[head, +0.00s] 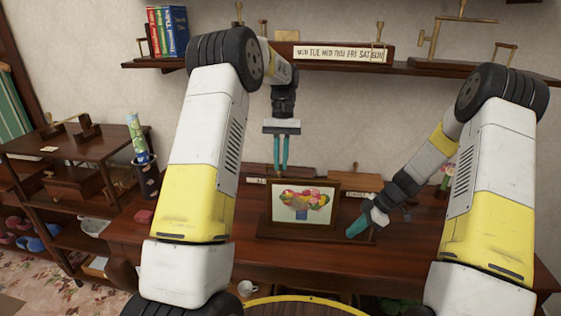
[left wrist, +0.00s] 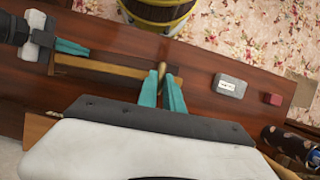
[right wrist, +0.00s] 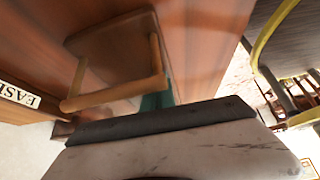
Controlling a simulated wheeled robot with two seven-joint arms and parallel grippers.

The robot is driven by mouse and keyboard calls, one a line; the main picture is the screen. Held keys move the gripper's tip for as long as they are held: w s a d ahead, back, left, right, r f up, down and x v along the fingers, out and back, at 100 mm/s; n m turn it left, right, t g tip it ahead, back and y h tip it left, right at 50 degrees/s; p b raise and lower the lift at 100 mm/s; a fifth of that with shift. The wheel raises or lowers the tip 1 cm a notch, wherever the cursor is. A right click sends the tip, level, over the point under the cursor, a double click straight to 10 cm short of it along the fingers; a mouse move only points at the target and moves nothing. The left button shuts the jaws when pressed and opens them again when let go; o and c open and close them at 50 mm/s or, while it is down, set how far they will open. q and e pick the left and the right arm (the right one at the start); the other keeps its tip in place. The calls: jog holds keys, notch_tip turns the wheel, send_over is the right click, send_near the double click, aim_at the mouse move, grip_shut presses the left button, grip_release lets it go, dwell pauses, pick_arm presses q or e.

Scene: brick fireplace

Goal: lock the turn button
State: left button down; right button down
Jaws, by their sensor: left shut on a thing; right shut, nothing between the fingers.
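A framed picture of a colourful bouquet (head: 303,204) stands on the desk in the head view. My left gripper (head: 280,167) points down just behind its top edge. In the left wrist view, my left gripper (left wrist: 162,92) has its fingers closed around a small brass-coloured piece (left wrist: 161,69) at the frame's top edge, seemingly the turn button. Its exact angle is hard to tell. My right gripper (head: 357,227) is shut and empty beside the frame's lower right corner. In the right wrist view, a wooden easel stand (right wrist: 117,95) is close to it; the fingers are mostly hidden there.
The desk (head: 190,235) has a red box (head: 144,216) and a vase (head: 147,178) at left. A wooden shelf (head: 330,66) with a weekday sign (head: 342,53) hangs above.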

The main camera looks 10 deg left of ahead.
jog(key=shift+s+f, duration=0.15)
jog(key=shift+f, duration=0.1)
pick_arm(q)
jog(key=c, duration=1.5)
grip_release()
jog(key=shift+r, duration=0.1)
jog(key=v, duration=0.7)
jog(key=shift+w+r, duration=0.1)
jog(key=shift+r, duration=0.05)
pick_arm(e)
jog(key=shift+r, duration=3.2)
